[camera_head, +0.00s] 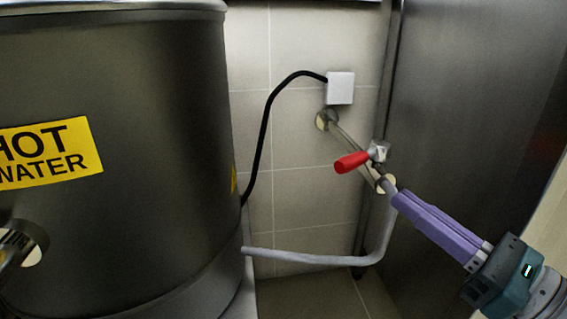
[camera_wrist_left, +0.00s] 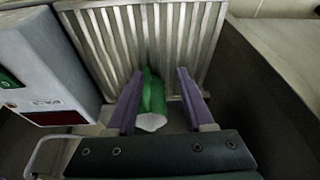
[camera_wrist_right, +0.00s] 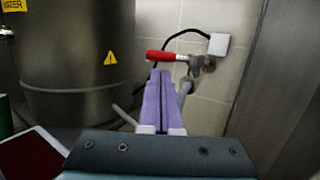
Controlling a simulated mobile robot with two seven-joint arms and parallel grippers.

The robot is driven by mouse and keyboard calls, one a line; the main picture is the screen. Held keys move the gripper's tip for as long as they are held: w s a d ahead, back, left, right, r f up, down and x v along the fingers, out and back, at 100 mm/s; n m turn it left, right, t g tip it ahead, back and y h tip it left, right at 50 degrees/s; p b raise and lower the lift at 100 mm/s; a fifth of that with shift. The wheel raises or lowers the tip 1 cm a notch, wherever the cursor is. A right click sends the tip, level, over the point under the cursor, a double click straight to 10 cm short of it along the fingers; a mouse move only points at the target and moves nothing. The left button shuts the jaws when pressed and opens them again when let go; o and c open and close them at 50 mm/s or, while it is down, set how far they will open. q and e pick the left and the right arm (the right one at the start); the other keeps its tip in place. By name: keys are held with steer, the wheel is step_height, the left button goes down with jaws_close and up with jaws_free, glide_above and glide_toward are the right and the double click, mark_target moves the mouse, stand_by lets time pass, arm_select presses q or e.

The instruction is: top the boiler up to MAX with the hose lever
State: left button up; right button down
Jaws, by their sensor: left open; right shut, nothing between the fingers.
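The boiler (camera_head: 150,200) is a large dark metal drum at the left of the head view, with a yellow HOT WATER label. The hose lever (camera_head: 352,162) has a red handle on a metal valve on the wall pipe; it also shows in the right wrist view (camera_wrist_right: 165,56). A grey hose (camera_head: 310,259) runs from the valve to the boiler's lower side. My right gripper (camera_head: 398,197) is shut and empty, its tips near the valve, below and right of the red handle; touching cannot be told. My left gripper (camera_wrist_left: 155,90) is open, with a green object between its fingers. No MAX mark is visible.
A white wall box (camera_head: 340,88) feeds a black cable (camera_head: 263,140) to the boiler. A metal panel (camera_head: 470,110) stands close on the right. In the left wrist view a ribbed metal grate (camera_wrist_left: 150,35) and a grey box (camera_wrist_left: 45,65) surround the green object (camera_wrist_left: 152,98).

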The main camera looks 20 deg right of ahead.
mark_target(358, 165)
steer(key=b+x, duration=0.1)
steer(key=x, duration=0.4)
steer(key=shift+w, duration=0.25)
steer(key=shift+w+r, duration=0.1)
steer(key=shift+w, duration=0.2)
